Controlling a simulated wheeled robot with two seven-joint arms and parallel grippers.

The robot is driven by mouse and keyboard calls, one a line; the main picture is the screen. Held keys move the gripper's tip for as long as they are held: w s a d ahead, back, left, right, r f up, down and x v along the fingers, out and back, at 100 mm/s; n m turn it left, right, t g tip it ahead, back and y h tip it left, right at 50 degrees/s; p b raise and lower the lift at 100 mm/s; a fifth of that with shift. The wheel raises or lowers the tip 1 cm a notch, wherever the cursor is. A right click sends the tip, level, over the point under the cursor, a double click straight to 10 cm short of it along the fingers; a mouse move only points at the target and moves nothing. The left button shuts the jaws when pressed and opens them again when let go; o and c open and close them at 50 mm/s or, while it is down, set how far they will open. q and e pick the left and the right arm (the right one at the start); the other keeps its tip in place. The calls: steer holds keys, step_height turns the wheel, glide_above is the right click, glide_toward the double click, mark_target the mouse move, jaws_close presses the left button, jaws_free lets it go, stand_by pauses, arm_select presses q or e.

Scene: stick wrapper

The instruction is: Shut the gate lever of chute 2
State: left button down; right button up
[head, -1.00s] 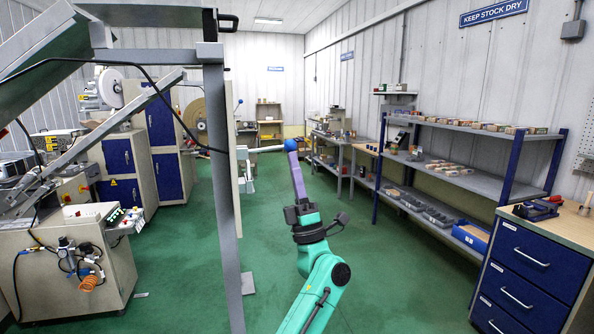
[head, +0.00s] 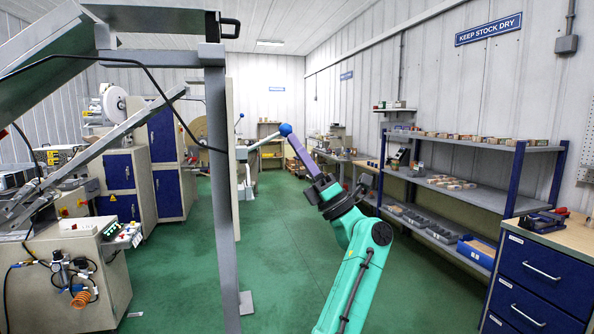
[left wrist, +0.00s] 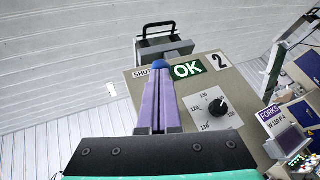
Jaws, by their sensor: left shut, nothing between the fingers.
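The lever of chute 2 is a pale rod (head: 263,141) with a blue ball knob (head: 285,129). It sticks out to the right of a beige panel and slopes up to its knob in the head view. My left gripper (head: 291,138) has its purple fingers shut, with the tips at the knob; they seem to touch it, not grip it. In the left wrist view the shut fingers (left wrist: 160,85) end at the blue knob (left wrist: 160,66), close to the "SHUT" label (left wrist: 142,73). The rod is hidden there.
A grey post (head: 218,190) stands left of my arm. A dial knob (left wrist: 217,106) sits on the panel under the labels. Shelving (head: 470,190) and a blue drawer cabinet (head: 535,270) line the right side. Green floor (head: 290,235) is open between.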

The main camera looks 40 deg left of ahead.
arm_select(q)
steer(key=shift+s+a+r+n+g+h+p, duration=0.25)
steer(key=shift+r+n+g+h+p, duration=0.35)
steer(key=shift+r+n+h, duration=0.3)
steer(key=shift+s+a+r+n+g+h+p, duration=0.1)
steer(key=shift+s+r+n+g+h+p, duration=0.2)
steer(key=shift+r+n+g+h+p, duration=0.45)
steer(key=shift+s+a+r+n+g+h+p, duration=0.25)
steer(key=shift+r+n+g+h, duration=0.3)
steer(key=shift+r+n+h, duration=0.55)
steer(key=shift+f, duration=0.1)
